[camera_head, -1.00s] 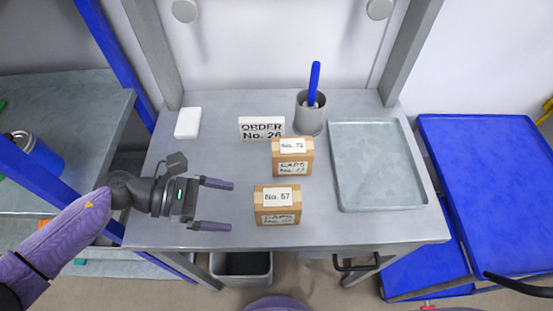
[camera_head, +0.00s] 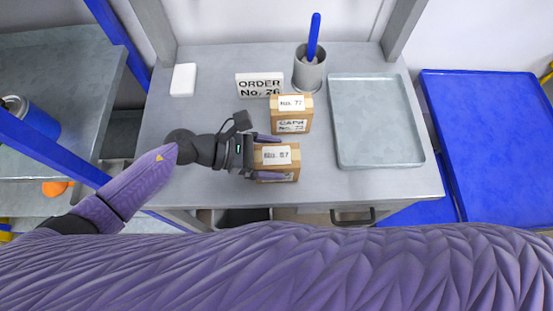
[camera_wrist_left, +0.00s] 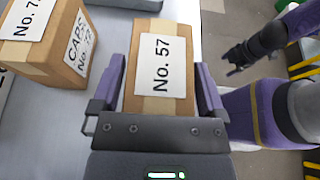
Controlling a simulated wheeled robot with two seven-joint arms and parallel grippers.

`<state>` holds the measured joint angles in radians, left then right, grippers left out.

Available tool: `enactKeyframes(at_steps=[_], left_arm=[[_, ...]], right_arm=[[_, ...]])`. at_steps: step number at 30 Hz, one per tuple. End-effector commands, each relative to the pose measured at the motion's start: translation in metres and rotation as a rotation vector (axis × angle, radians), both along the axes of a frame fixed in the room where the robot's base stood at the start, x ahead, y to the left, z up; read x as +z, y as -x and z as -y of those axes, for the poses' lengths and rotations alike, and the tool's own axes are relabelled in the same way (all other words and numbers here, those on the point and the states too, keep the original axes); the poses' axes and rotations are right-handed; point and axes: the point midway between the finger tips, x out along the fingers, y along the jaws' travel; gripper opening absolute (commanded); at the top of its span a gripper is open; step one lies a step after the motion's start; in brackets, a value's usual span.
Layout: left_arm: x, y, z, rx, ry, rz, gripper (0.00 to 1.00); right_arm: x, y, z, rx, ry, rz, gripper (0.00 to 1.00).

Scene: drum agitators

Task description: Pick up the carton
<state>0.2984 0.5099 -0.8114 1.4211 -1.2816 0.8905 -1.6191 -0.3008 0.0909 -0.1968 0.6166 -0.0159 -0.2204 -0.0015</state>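The carton labelled No. 57 (camera_head: 277,157) is a brown box with white labels, upright near the table's front edge. My left gripper (camera_head: 277,160) reaches it from the left, with one finger beyond it and one on its near side. It is open around the carton. In the left wrist view the carton (camera_wrist_left: 160,65) stands between the two fingers (camera_wrist_left: 161,88); any contact is hard to judge. My right gripper (camera_wrist_left: 230,62) shows small and dark at the upper right of that view; its opening is unclear.
A second carton, No. 77 (camera_head: 291,115), stands just behind. Behind are an order sign (camera_head: 259,86), a grey cup (camera_head: 309,73) with a blue-handled tool, and a white block (camera_head: 183,80). A grey tray (camera_head: 375,160) lies right.

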Motion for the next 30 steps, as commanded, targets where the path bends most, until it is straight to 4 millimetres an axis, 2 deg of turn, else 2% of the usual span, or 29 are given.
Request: enactKeyframes(at_steps=[1, 2, 11, 17, 19, 27, 30], left_arm=[[0.0, 0.0, 0.0, 0.0, 0.0, 0.0, 0.81], [0.0, 0.0, 0.0, 0.0, 0.0, 0.0, 0.75], [0.0, 0.0, 0.0, 0.0, 0.001, 0.0, 0.11], [0.001, 0.0, 0.0, 0.0, 0.001, 0.0, 0.1], [0.009, 0.0, 0.0, -0.002, 0.002, 0.004, 0.1], [0.08, 0.0, 0.0, -0.002, 0.001, 0.006, 0.1], [0.095, 0.0, 0.0, -0.002, 0.001, 0.004, 0.1]], right_arm=[[0.0, -0.001, 0.0, 0.0, 0.0, 0.001, 0.79], [0.0, -0.001, 0.0, 0.0, 0.0, 0.001, 0.79], [0.0, -0.001, 0.001, 0.001, 0.001, 0.002, 0.79], [0.0, -0.001, 0.001, 0.001, 0.002, 0.001, 0.79], [0.004, -0.001, 0.001, 0.001, 0.002, 0.001, 0.79], [0.027, -0.002, 0.001, -0.001, 0.001, 0.004, 0.79], [0.03, -0.002, 0.001, -0.002, 0.001, 0.004, 0.79]])
